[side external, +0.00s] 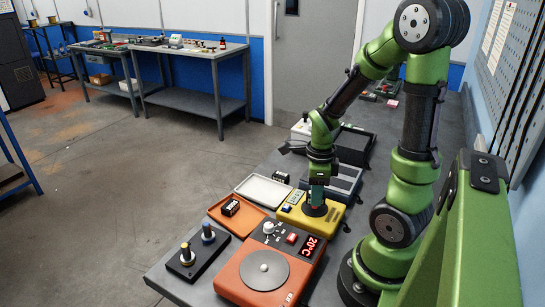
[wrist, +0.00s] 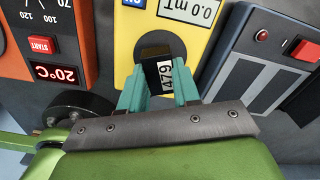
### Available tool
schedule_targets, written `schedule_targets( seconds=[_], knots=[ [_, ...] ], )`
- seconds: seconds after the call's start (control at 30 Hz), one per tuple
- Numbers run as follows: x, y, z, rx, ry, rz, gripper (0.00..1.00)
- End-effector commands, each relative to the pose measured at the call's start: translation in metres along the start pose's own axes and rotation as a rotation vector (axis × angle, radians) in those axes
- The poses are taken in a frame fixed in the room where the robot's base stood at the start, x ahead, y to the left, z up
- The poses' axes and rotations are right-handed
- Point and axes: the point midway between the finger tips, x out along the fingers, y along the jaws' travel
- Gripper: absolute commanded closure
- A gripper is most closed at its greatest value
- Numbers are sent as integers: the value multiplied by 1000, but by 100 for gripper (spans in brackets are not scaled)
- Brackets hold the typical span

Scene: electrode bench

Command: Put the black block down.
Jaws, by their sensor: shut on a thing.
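A black block (wrist: 154,75) with a white label reading 479 is between the teal fingers of my gripper (wrist: 162,74) in the wrist view. My gripper is shut on it. In the side view my gripper (side external: 317,199) points down over the yellow meter (side external: 330,215), and the held block is hard to make out there. The yellow meter (wrist: 128,45) shows 0.0 mT in the wrist view, with a dark recess just beyond the block. I cannot tell whether the block touches the meter.
Another labelled black block (side external: 231,207) lies in the orange tray (side external: 232,224); one more (side external: 281,177) is by the white tray (side external: 245,190). An orange hotplate (side external: 232,283) reading 20°C, a black stand (side external: 197,256) with two posts and a grey device (side external: 347,182) stand close by.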

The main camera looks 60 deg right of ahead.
Motion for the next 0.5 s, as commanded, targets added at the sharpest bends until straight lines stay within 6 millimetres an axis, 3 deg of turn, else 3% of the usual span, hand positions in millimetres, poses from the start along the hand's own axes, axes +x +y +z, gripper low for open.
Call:
schedule_targets(
  seconds=[0.13, 0.5],
  knots=[
    [17, 0, 0, 1, 2, 2, 100],
    [21, 0, 0, 0, 0, 0, 100]
  ],
)
